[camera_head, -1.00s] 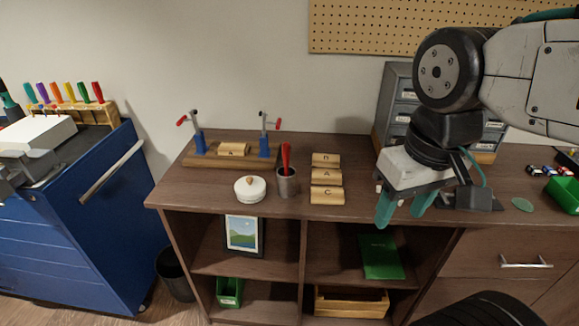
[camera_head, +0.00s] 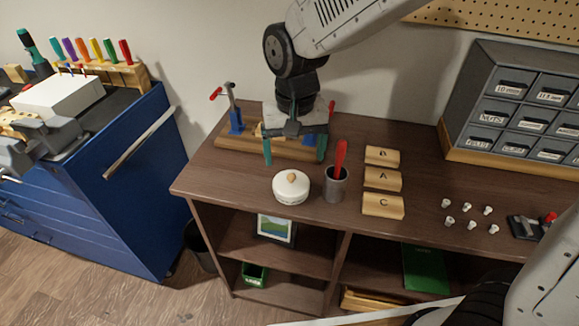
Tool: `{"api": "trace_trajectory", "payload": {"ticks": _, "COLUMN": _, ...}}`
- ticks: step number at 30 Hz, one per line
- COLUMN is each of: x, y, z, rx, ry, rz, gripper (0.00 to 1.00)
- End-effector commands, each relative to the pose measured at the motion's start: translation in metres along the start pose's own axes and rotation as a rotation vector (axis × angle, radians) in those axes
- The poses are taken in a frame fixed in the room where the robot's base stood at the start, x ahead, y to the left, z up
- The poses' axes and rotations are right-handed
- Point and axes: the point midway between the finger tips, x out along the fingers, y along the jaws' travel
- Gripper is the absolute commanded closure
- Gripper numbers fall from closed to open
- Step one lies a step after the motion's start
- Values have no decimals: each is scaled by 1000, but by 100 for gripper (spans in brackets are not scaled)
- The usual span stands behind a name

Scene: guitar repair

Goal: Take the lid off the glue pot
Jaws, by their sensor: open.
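The glue pot (camera_head: 291,193) is a round white pot near the front edge of the brown bench top. Its lid (camera_head: 291,178) is on it, white with a small wooden knob (camera_head: 292,176) in the middle. My gripper (camera_head: 295,157) is open and points down, with green fingers spread apart. In the picture it is just above the pot; it looks empty and apart from the knob. How far behind or above the lid the fingertips are, I cannot tell.
A grey cup (camera_head: 335,186) with a red-handled tool stands close right of the pot. Lettered wooden blocks (camera_head: 382,180) lie farther right. A wooden clamp fixture (camera_head: 229,140) stands behind, partly hidden by my gripper. Small white knobs (camera_head: 472,224) lie at the right.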

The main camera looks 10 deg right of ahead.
Motion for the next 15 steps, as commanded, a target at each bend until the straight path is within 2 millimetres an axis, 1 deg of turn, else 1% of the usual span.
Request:
{"api": "trace_trajectory", "payload": {"ticks": 1, "x": 3, "y": -4, "z": -2, "rx": 0, "ry": -2, "rz": 1, "gripper": 14}}
{"api": "trace_trajectory", "payload": {"ticks": 4, "x": 11, "y": -7, "z": -4, "rx": 4, "ry": -1, "rz": 0, "gripper": 14}}
{"api": "trace_trajectory", "payload": {"ticks": 11, "x": 37, "y": -3, "z": -5, "rx": 10, "ry": -1, "rz": 0, "gripper": 14}}
{"api": "trace_trajectory", "payload": {"ticks": 15, "x": 58, "y": -1, "z": -7, "rx": 11, "ry": -3, "rz": 1, "gripper": 14}}
